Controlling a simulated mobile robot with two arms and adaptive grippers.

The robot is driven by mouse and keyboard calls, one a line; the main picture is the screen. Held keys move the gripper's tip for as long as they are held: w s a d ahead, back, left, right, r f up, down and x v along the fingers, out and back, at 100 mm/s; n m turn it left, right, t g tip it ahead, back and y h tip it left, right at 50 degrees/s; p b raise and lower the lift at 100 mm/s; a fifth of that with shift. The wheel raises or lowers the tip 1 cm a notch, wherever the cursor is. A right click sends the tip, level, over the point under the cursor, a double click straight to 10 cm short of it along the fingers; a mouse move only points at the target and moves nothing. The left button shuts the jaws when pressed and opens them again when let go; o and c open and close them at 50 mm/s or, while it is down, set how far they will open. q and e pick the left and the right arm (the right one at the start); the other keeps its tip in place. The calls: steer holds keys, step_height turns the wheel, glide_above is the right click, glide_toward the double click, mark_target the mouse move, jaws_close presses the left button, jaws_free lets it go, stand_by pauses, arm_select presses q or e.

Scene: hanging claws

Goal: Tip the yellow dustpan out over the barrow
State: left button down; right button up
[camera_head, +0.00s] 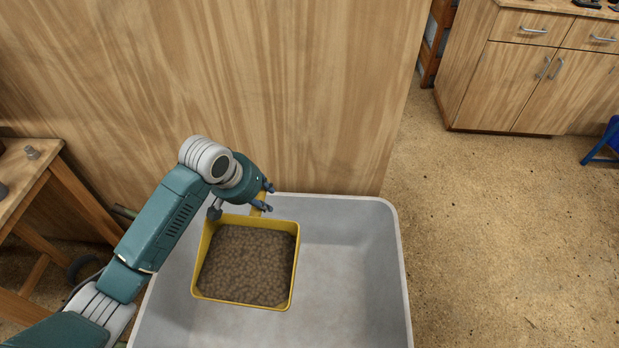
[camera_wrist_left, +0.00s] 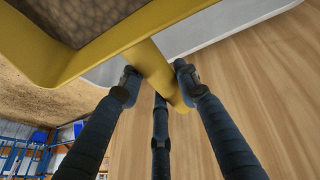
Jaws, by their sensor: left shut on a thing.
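The yellow dustpan (camera_head: 246,302) is held over the grey barrow (camera_head: 350,285) in the head view, near its back left part. The pan looks about level and is filled with brown, lumpy material (camera_head: 247,265). My left gripper (camera_head: 266,199) is shut on the dustpan's handle at the pan's far side. In the left wrist view the fingers (camera_wrist_left: 157,84) close around the yellow handle (camera_wrist_left: 167,82), and the pan's underside and rim (camera_wrist_left: 130,30) fill the top. The visible barrow floor is bare; the part under the pan is hidden. My right gripper is not in view.
A tall wooden panel (camera_head: 220,80) stands right behind the barrow. A wooden table (camera_head: 35,180) is at the left. A wooden cabinet (camera_head: 510,85) and a blue object (camera_head: 604,142) are at the upper right. The floor right of the barrow is clear.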

arm_select(q)
steer(key=w+d+f+m+h+b, duration=0.1)
steer(key=w+d+f, duration=0.4)
steer(key=w+d, duration=0.6)
steer(key=shift+w+d+m+g, duration=0.3)
steer(key=shift+d+m, duration=0.05)
steer(key=shift+m, duration=0.45)
